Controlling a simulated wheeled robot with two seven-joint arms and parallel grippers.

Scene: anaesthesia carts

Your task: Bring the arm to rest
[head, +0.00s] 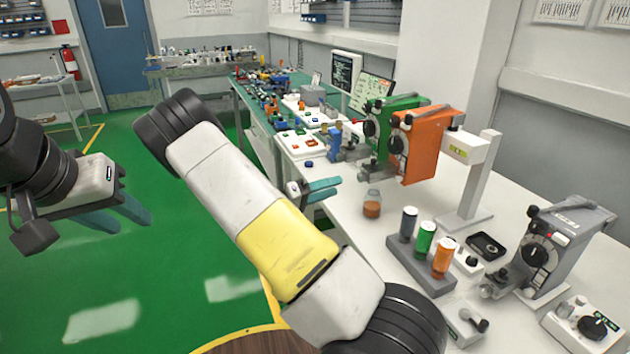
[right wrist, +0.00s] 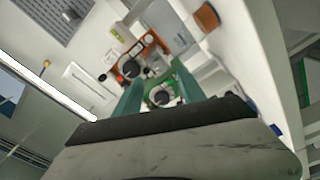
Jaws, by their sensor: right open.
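My right arm crosses the middle of the head view and hides part of its own gripper. The teal fingers of my right gripper (head: 320,188) show beyond it, by the near edge of the white counter (head: 335,215). In the right wrist view, my right gripper (right wrist: 157,85) is open with nothing between its fingers. The orange vaporizer (right wrist: 130,68) and green vaporizer (right wrist: 160,97) lie beyond the fingertips there. My left gripper (head: 122,216) hangs at the left over the green floor, its two teal fingers apart and empty.
On the counter stand the orange vaporizer (head: 422,142), the green vaporizer (head: 380,118), a jar with amber contents (head: 372,205), a rack of coloured bottles (head: 410,255) and a grey vaporizer (head: 560,250). The green floor (head: 150,275) at left is clear.

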